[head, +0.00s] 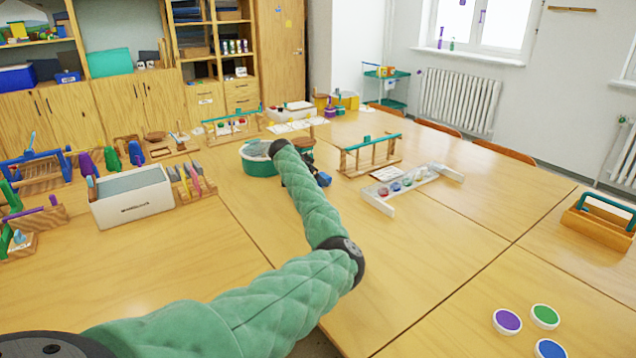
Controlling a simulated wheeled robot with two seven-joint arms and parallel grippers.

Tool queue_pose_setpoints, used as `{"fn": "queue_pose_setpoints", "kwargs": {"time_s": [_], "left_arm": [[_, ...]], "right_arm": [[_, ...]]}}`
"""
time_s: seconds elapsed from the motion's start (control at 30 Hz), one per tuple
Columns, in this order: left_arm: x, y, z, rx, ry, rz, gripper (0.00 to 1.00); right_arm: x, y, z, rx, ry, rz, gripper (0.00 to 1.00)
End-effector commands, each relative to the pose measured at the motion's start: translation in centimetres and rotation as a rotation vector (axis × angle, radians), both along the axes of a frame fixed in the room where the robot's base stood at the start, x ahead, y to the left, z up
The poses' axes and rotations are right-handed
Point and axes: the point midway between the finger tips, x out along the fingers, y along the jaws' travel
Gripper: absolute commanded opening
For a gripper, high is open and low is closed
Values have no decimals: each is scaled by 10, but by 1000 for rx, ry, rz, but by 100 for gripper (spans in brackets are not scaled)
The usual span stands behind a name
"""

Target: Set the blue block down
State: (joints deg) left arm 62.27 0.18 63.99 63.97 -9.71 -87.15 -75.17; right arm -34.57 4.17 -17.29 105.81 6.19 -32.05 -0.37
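My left arm reaches in from the lower left and bends at its far end. My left gripper (312,178) is a dark shape low over the table, mostly hidden behind my own forearm. A small blue piece (324,179), which looks like the blue block, shows at the gripper's right side. I cannot tell whether the fingers are shut on it or whether it touches the table (400,270). My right gripper is not in view.
A round green tub (258,163) stands just left of my gripper. A wooden rack with a green bar (371,156) and a clear tray of coloured discs (398,187) stand to the right. A white box (131,205) is at left. The front table is largely clear.

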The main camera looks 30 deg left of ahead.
Motion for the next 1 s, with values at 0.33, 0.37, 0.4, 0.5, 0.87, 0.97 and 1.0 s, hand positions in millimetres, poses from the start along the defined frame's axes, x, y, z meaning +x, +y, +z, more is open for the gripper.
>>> {"fn": "queue_pose_setpoints", "kwargs": {"time_s": [0.33, 0.37, 0.4, 0.5, 0.87, 0.97, 1.0], "left_arm": [[9, -4, -11, 1, 1, -1, 84], [9, -4, -11, 1, 1, -1, 84], [9, -4, -11, 1, 1, -1, 84], [9, -4, -11, 1, 1, -1, 64], [9, -4, -10, 1, 1, -1, 29], [9, -4, -8, 1, 1, -1, 29], [9, -4, -6, 1, 1, 1, 29]], "right_arm": [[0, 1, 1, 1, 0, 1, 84], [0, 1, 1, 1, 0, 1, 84], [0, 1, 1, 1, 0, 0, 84], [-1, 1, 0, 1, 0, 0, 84], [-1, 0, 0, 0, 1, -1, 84], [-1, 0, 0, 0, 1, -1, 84], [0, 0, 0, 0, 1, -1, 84]]}}
